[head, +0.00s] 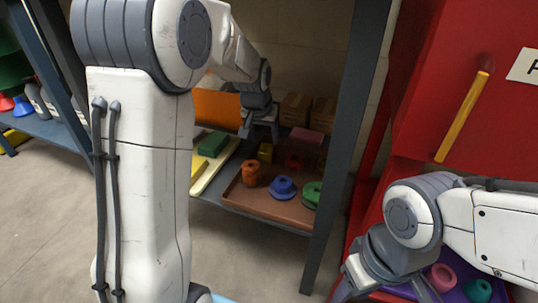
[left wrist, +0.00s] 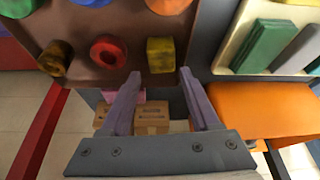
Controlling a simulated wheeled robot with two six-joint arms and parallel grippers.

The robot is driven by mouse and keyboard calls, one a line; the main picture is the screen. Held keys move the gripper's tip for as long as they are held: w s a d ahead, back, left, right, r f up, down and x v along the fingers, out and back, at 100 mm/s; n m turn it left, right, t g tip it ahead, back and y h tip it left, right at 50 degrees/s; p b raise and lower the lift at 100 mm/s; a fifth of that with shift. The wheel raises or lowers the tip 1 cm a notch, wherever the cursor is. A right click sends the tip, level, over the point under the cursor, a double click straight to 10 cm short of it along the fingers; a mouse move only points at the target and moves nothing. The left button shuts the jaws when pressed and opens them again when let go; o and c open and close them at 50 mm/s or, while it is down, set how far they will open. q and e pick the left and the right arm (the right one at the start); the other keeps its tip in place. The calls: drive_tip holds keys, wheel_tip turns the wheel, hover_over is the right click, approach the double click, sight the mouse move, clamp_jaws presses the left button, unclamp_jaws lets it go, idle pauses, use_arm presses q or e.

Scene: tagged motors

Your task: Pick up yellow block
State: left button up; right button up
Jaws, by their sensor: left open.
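The yellow block (head: 265,152) stands on a brown tray (head: 265,202) on a shelf. In the left wrist view the yellow block (left wrist: 160,55) lies just beyond the fingertips, roughly between their lines. My left gripper (head: 259,136) is open and empty, close to the block at the tray's back. Its two fingers (left wrist: 160,74) show apart in the left wrist view, and no contact with the block is visible. My right gripper (head: 385,290) is at the lower right, its fingers spread and partly cut off by the frame.
On the tray are an orange piece (head: 250,174), a blue piece (head: 283,187), a green piece (head: 312,193) and a red ring (left wrist: 108,52). Cardboard boxes (head: 294,108) stand behind. A shelf post (head: 345,150) rises at right.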

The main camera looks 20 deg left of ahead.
sight(266, 148)
use_arm(q)
drive_tip(key=b+x, duration=0.1)
drive_tip(key=x, duration=0.2)
drive_tip(key=shift+a+f+b, duration=0.15)
drive_tip(key=shift+f+b, duration=0.1)
drive_tip(key=shift+b, duration=0.1)
drive_tip(key=b+x, duration=0.4)
drive_tip(key=shift+w+f+b, duration=0.25)
drive_tip(key=shift+f+b, duration=0.05)
drive_tip(key=shift+c, duration=0.3)
drive_tip(key=shift+r, duration=0.15)
clamp_jaws()
